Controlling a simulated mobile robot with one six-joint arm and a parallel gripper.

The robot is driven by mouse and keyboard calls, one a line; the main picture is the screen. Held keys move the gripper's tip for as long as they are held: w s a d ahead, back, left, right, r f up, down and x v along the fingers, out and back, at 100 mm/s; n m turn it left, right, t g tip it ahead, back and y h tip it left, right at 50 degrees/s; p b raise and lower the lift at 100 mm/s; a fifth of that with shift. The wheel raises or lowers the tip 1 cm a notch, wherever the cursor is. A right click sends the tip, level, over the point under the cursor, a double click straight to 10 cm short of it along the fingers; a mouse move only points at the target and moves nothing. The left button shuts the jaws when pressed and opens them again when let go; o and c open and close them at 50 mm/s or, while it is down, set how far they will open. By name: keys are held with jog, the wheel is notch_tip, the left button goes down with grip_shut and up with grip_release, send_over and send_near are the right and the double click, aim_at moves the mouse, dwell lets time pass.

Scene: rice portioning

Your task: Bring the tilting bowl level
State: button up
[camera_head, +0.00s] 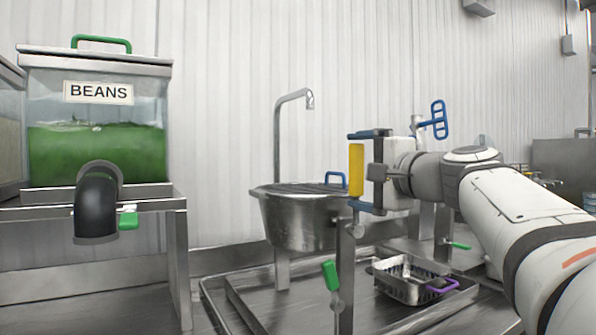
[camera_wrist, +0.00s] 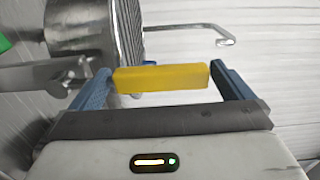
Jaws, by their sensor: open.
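The steel bowl (camera_head: 300,225) hangs between metal posts, with a ridged top and a blue handle (camera_head: 336,179) at its back right. Its rim looks near level in the head view; any small tilt is hard to tell. It also shows at the upper left of the wrist view (camera_wrist: 80,28). My gripper (camera_head: 357,172) is open to the right of the bowl, its blue fingers one above the other. A yellow bar (camera_head: 356,169) lies between the fingers, lengthwise across the gap; it also shows in the wrist view (camera_wrist: 160,78). I cannot tell what the bar is fixed to.
A bent spout (camera_head: 278,140) rises behind the bowl. A green lever (camera_head: 331,276) stands in front. A small steel basket (camera_head: 405,283) with a purple handle sits on the tray (camera_head: 225,312) below. The beans tank (camera_head: 55,150) is at left; a blue valve handle (camera_head: 439,120) is behind my arm.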

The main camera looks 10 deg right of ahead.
jog(key=v, duration=0.6)
jog(key=shift+s, duration=0.35)
jog(key=s+a+f+n+g+h+p, duration=0.1)
jog(key=a+f+n+g+p, duration=0.25)
jog(key=f+p, duration=0.25)
jog(key=s+a+f+n+g+h+p, duration=0.1)
jog(key=s+a+f+n+g+p, duration=0.15)
jog(key=f+g+p, duration=0.35)
jog(key=s+f+n+g+h+p, duration=0.4)
jog(key=s+f+n+p, duration=0.3)
jog(key=s+f+p, duration=0.3)
jog(key=shift+s+f+h, duration=0.5)
jog(key=shift+s+f, duration=0.1)
jog(key=shift+s, duration=0.25)
